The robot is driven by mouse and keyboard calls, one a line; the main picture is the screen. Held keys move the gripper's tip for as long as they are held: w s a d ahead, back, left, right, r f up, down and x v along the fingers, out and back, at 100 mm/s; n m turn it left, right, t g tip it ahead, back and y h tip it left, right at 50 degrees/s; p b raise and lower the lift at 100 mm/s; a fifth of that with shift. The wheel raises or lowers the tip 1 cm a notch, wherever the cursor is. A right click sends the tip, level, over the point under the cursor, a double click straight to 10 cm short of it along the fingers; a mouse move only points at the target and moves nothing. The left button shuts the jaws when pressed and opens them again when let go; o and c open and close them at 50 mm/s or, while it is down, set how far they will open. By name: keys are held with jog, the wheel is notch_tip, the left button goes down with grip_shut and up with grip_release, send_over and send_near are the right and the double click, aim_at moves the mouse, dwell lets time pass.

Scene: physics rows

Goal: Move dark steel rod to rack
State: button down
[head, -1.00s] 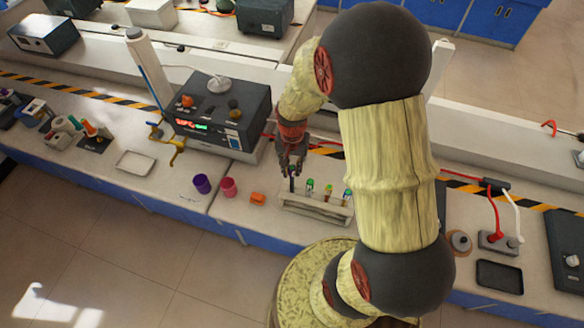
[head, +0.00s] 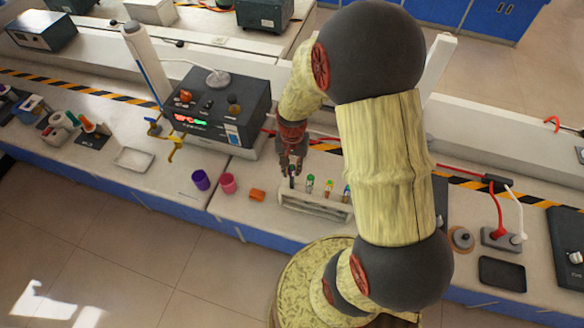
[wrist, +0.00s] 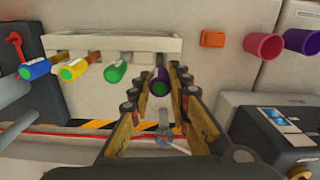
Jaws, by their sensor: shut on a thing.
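The white rack (head: 318,209) stands on the bench in the head view, below and just right of my gripper (head: 292,168). In the wrist view the rack (wrist: 122,43) lies at the top, with coloured tubes along it. My gripper (wrist: 161,75) is shut on a dark, purplish rod with a green end (wrist: 160,84), which sits between the fingers. The rod is at the rack's end nearest the pink and purple cups. In the head view the fingers mostly hide it, and how deep it sits in the rack cannot be told.
Green (wrist: 116,70), yellow (wrist: 76,68) and blue (wrist: 36,69) tubes stand in the rack. An orange block (head: 257,196), pink cup (head: 228,183) and purple cup (head: 201,180) stand to its left. A dark instrument box (head: 220,110) stands behind left.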

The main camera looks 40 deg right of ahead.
jog(key=shift+f+b, duration=0.85)
jog(key=shift+f, duration=0.45)
jog(key=c, duration=1.7)
grip_release()
jog(key=o, duration=0.5)
jog(key=shift+r, duration=0.1)
jog(key=shift+r+p, duration=2.6)
jog(key=shift+r, duration=0.85)
